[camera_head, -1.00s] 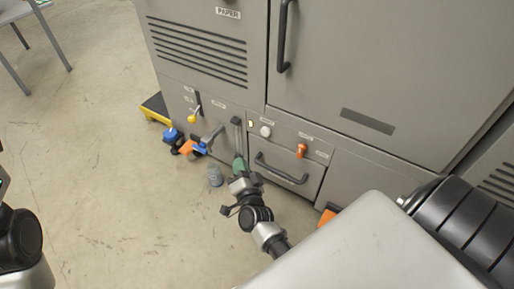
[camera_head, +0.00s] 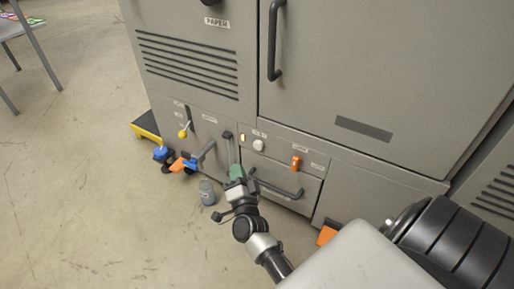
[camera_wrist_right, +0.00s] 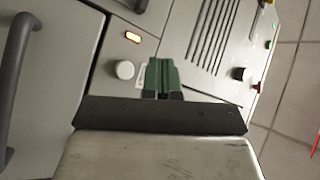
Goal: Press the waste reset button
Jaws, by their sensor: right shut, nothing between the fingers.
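A white round button (camera_head: 258,145) sits on the grey machine's lower front panel, beside a small lit orange indicator (camera_head: 243,137). Its label is too small to read. In the right wrist view the white button (camera_wrist_right: 124,70) is left of my fingertips, with the lit indicator (camera_wrist_right: 132,37) above it. My right gripper (camera_head: 237,171) has green fingertips, shut and empty. It is below and left of the button in the head view, apart from it. The green fingertips also show in the right wrist view (camera_wrist_right: 162,75). My left gripper is out of view.
A drawer handle (camera_head: 278,188) lies right of my gripper, and an orange knob (camera_head: 296,162) is above it. A grey canister (camera_head: 207,193) stands on the floor. Floor to the left is open.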

